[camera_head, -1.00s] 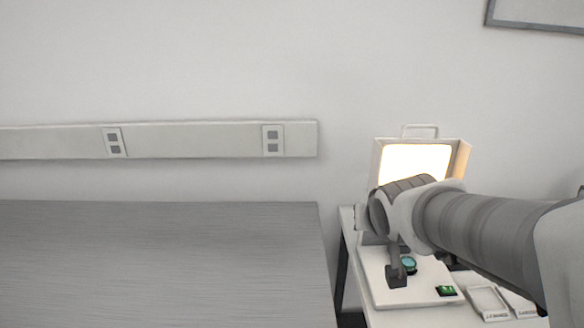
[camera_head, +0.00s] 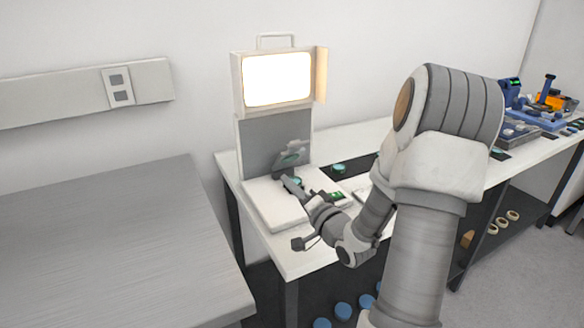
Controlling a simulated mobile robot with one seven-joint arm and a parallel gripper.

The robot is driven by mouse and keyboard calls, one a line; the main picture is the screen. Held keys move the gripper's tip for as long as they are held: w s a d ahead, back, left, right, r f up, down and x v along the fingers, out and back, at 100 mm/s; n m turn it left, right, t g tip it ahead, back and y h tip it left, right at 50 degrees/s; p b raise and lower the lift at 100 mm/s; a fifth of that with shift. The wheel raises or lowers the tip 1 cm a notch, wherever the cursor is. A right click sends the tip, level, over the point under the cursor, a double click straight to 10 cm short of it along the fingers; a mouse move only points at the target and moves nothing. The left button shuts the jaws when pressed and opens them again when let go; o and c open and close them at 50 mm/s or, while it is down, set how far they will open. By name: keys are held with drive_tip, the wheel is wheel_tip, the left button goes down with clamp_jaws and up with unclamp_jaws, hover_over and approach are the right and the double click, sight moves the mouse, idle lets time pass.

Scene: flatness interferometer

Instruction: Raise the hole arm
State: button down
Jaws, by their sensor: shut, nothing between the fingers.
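The interferometer has a lit lamp box (camera_head: 277,80) on top, a grey upright panel (camera_head: 258,150) and a white base (camera_head: 262,205). A tilted dark grey piece (camera_head: 291,156) with a greenish oval shows in front of the panel. It may be the hole arm or a reflection; I cannot tell which. My gripper (camera_head: 288,183) is shut and empty, low over the white base, just below that piece. A teal disc (camera_head: 296,182) is close beside the fingertips. Whether my gripper touches anything is too small to tell.
Another teal disc (camera_head: 338,169) lies on a dark mat behind. A grey table (camera_head: 100,245) stands at left. Blue and orange devices (camera_head: 550,100) are at far right. My arm hides part of the white bench (camera_head: 355,140).

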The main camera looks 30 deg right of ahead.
sight(299, 146)
drive_tip(key=s+d+f+m+t+h+b, duration=0.1)
drive_tip(key=s+d+m, duration=0.1)
drive_tip(key=s+d+f+m+t+b, duration=0.1)
drive_tip(key=s+d+m, duration=0.1)
drive_tip(key=s+d+f+m+t+h+b, duration=0.1)
drive_tip(key=s+d+m+t, duration=0.1)
drive_tip(key=shift+s+f+h, duration=0.2)
drive_tip(key=shift+f+h, duration=0.05)
drive_tip(key=shift+h, duration=0.05)
drive_tip(key=shift+s+d+m, duration=0.2)
drive_tip(key=shift+s+m, duration=0.05)
drive_tip(key=shift+m, duration=0.15)
drive_tip(key=shift+w+r+t, duration=0.1)
drive_tip(key=shift+r+t, duration=0.15)
drive_tip(key=shift+t, duration=0.05)
drive_tip(key=x, duration=1.3)
drive_tip(key=shift+w+r, duration=0.1)
drive_tip(key=shift+w, duration=0.2)
drive_tip(key=shift+r, duration=0.1)
